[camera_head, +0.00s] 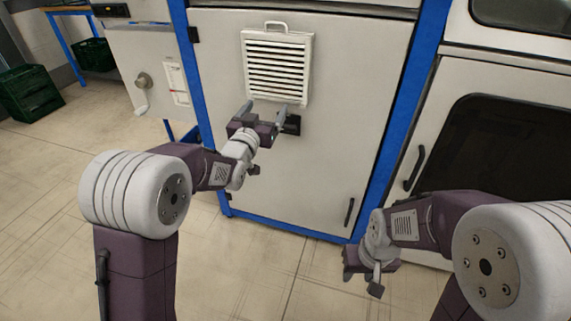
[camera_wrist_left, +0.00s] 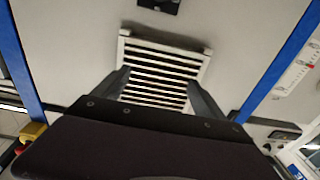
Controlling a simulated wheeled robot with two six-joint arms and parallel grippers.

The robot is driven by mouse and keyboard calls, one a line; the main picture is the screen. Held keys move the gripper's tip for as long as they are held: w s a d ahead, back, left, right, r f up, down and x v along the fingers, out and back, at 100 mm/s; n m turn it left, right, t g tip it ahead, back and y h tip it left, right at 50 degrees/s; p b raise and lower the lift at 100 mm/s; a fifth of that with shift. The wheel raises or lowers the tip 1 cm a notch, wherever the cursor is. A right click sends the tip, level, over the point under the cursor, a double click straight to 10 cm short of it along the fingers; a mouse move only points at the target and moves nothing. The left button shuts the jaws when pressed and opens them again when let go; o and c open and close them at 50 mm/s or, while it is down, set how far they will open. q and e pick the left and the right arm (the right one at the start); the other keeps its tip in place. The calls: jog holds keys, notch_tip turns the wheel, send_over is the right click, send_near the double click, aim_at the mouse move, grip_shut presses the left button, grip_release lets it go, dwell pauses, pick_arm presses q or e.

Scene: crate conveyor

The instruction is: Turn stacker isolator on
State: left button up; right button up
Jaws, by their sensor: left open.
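No part in view can be read as the stacker isolator by a label. In the left wrist view a yellow and red fitting (camera_wrist_left: 32,132) shows at the lower left, partly cut off by my gripper body. A small black fitting (camera_head: 291,125) sits on the pale cabinet door below the vent; it also shows at the top of the left wrist view (camera_wrist_left: 160,5). My left gripper (camera_head: 264,108) is open and empty in front of the door, its fingers (camera_wrist_left: 156,84) over the vent's lower part. My right gripper (camera_head: 370,275) hangs low at the right; its jaws are unclear.
The slatted vent (camera_head: 277,65) has a handle on top. Blue posts (camera_head: 400,110) frame the door. A dark window (camera_head: 500,150) is at the right. Green crates (camera_head: 28,95) stand far left. Front floor is clear.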

pick_arm(q)
jog(key=b, duration=0.7)
send_near(286, 129)
jog(key=shift+g, duration=0.3)
jog(key=x, duration=0.3)
jog(key=b+x, duration=0.1)
jog(key=x, duration=0.1)
jog(key=b+x, duration=0.1)
jog(key=x, duration=0.2)
jog(key=shift+w+r, duration=0.3)
pick_arm(e)
notch_tip(286, 129, down, 13)
jog(key=shift+d, duration=0.1)
pick_arm(q)
jog(key=c, duration=1.4)
